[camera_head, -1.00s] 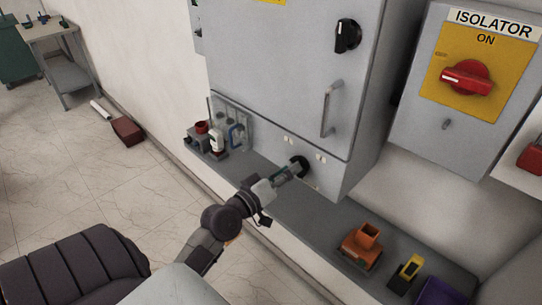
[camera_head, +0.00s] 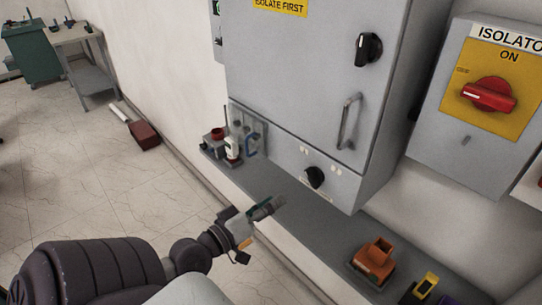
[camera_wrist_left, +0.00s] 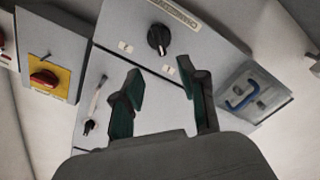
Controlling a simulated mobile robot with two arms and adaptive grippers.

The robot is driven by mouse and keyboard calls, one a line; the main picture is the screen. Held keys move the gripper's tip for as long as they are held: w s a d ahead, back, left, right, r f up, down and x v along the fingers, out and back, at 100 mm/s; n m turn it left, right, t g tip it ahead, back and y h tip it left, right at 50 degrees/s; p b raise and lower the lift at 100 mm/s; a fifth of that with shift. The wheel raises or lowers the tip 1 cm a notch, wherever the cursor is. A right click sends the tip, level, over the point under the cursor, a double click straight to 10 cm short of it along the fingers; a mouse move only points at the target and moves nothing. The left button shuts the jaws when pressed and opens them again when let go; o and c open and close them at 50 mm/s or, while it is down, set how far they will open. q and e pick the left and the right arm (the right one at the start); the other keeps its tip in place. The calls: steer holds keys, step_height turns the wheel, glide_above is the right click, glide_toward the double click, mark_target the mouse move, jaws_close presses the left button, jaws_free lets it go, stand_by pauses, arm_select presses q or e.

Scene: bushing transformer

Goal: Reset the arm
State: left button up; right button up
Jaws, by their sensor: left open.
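My left gripper (camera_head: 265,208) is in front of the grey cabinet, over the front part of the grey ledge (camera_head: 290,207). In the left wrist view its two dark green-padded fingers (camera_wrist_left: 160,95) stand apart with nothing between them. The black knob (camera_head: 314,177) on the cabinet's lower panel is up and right of the gripper, clear of it. The knob also shows in the left wrist view (camera_wrist_left: 158,38), beyond the fingertips. My right gripper is not in view.
The grey cabinet (camera_head: 290,75) has a handle (camera_head: 348,121) and an upper black knob (camera_head: 368,49). A red isolator switch (camera_head: 489,94) is at right. An orange holder (camera_head: 374,260) and a yellow item (camera_head: 426,285) sit on the ledge. Open floor (camera_head: 90,190) lies left.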

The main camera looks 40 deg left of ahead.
arm_select(q)
steer(key=s+a+f+m+g+y+b, duration=0.1)
steer(key=s+f+g+b, duration=0.2)
steer(key=f, duration=1.5)
steer(key=s+a+f+m+g+y+b, duration=0.15)
steer(key=f+g, duration=0.25)
steer(key=f, duration=1.5)
steer(key=s+d+f+m+g+h+b, duration=0.1)
steer(key=s+d+f+m+g, duration=0.2)
steer(key=s+f, duration=0.55)
steer(key=s+d+f+m+g+b, duration=0.1)
steer(key=s+d+f+g, duration=0.35)
steer(key=f, duration=0.75)
steer(key=s+d+f+m+g, duration=0.1)
steer(key=s+d+f+m, duration=0.1)
steer(key=s+f, duration=0.2)
steer(key=s+d+f+m+g+b, duration=0.1)
steer(key=s+d+f+m, duration=0.1)
steer(key=s, duration=0.8)
step_height(320, 180, down, 2)
steer(key=shift+s+d+f, duration=0.15)
steer(key=shift+d+f, duration=0.1)
steer(key=shift+d, duration=0.45)
steer(key=shift+g, duration=0.25)
